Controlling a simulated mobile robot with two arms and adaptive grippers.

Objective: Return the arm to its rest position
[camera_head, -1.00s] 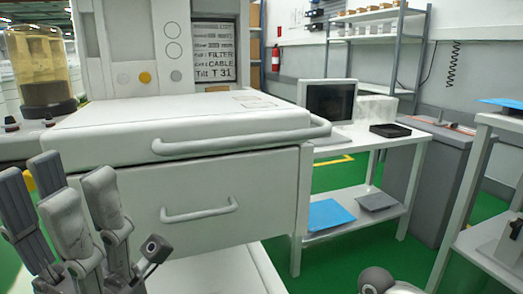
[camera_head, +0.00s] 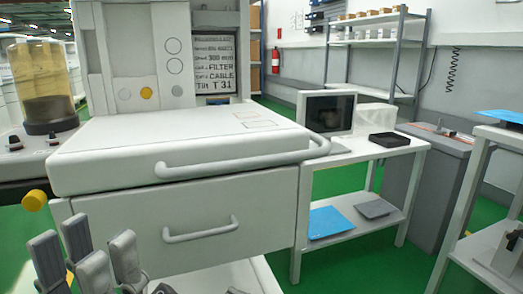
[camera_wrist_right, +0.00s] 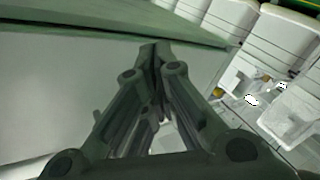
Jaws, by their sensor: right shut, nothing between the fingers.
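My left gripper (camera_head: 86,262) is low in the left of the head view, in front of the white cart. Its grey fingers point up with a gap between them and nothing held; its lower part is cut off by the frame edge. My right gripper (camera_wrist_right: 154,52) shows in the right wrist view with its fingers shut together and empty. It points along a pale, flat panel (camera_wrist_right: 60,95), apart from it as far as I can tell.
The white anaesthesia cart (camera_head: 190,140) fills the left half, with a protruding handle (camera_head: 240,158) and a drawer (camera_head: 260,205). A yellow knob (camera_head: 34,200) sits at its left. A table with a monitor (camera_head: 328,110) stands to the right.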

